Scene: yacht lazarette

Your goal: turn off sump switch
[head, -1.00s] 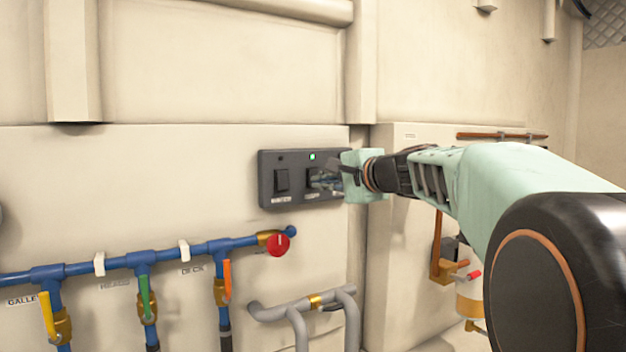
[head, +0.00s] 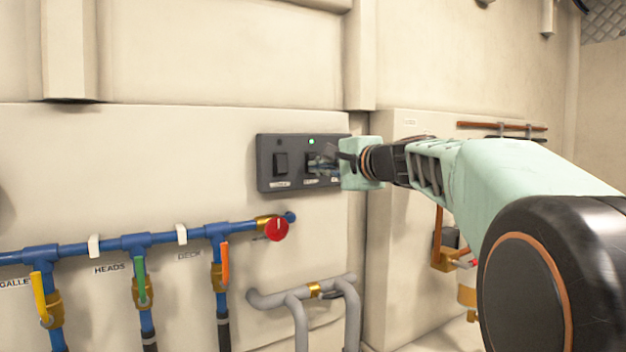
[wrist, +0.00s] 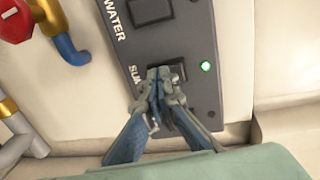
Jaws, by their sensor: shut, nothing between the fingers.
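The dark switch panel (head: 266,183) is on the cream wall, with two black rocker switches. The sump switch (head: 309,158) is the right one; in the wrist view its rocker (wrist: 179,70) lies by a partly covered label starting "SU". My gripper (head: 328,163) is shut and empty, its tips at this rocker, hiding part of it; it also shows in the wrist view (wrist: 160,76). I cannot tell if the tips press it.
The left rocker (head: 281,163), labelled "WATER" in the wrist view, sits close by. Below the panel are a red valve knob (head: 277,229) and a blue pipe (head: 205,248) with coloured valve handles. Grey pipes (head: 300,296) stand lower right. A wall step rises right of the panel.

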